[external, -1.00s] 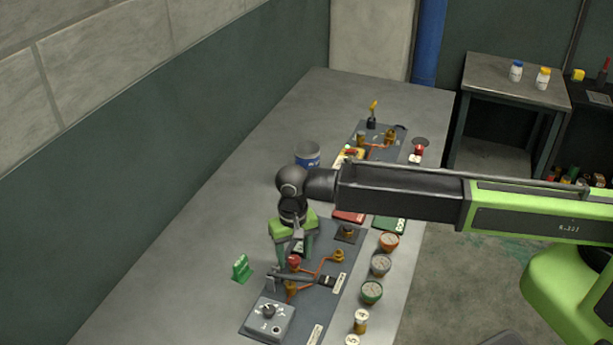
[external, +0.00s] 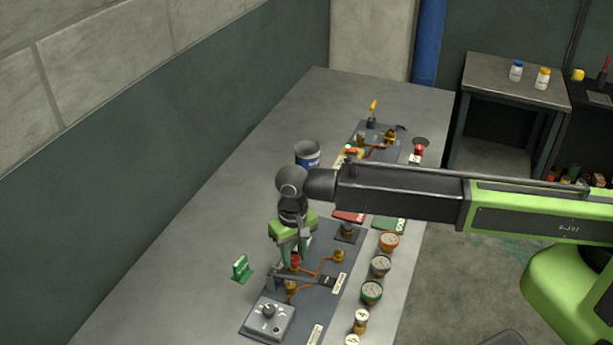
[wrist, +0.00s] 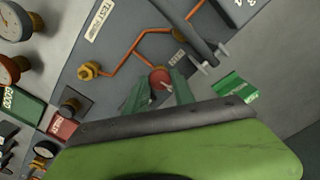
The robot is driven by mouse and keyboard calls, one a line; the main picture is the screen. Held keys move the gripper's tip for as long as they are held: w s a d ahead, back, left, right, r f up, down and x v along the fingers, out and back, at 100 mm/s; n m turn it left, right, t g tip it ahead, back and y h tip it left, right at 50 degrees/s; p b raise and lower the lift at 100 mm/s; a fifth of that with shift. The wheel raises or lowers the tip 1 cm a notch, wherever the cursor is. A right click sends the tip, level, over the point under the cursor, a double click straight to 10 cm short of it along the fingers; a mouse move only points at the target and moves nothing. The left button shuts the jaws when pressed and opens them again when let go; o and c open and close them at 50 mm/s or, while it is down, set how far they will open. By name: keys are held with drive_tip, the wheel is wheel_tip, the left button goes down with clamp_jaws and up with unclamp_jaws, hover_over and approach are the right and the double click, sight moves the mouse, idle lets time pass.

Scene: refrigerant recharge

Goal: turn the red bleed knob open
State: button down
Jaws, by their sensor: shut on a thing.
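The red bleed knob (wrist: 160,79) sits on the dark panel (wrist: 112,55) beside copper piping; in the external view the knob (external: 295,261) shows under my arm. My gripper (wrist: 158,88) points down at it, with its green fingers on either side of the knob. In the external view my gripper (external: 294,258) is at the same spot. It is shut on the knob. A small light mark shows on the knob's top. The lower part of the knob is hidden by the fingers.
A grey box with a dial (external: 268,318) and a lever bar (external: 303,278) are close to the knob. A green stand (external: 241,268) is to the left. Several gauges (external: 380,266) line the right. A blue-white can (external: 307,154) stands behind my arm.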

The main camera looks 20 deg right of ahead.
drive_tip(key=n, duration=0.4)
drive_tip(key=shift+n, duration=0.3)
drive_tip(key=n, duration=0.3)
drive_tip(key=shift+n, duration=0.3)
drive_tip(key=n, duration=0.6)
drive_tip(key=shift+n, duration=0.4)
drive_tip(key=c, duration=1.1)
unclamp_jaws()
drive_tip(key=shift+o, duration=0.2)
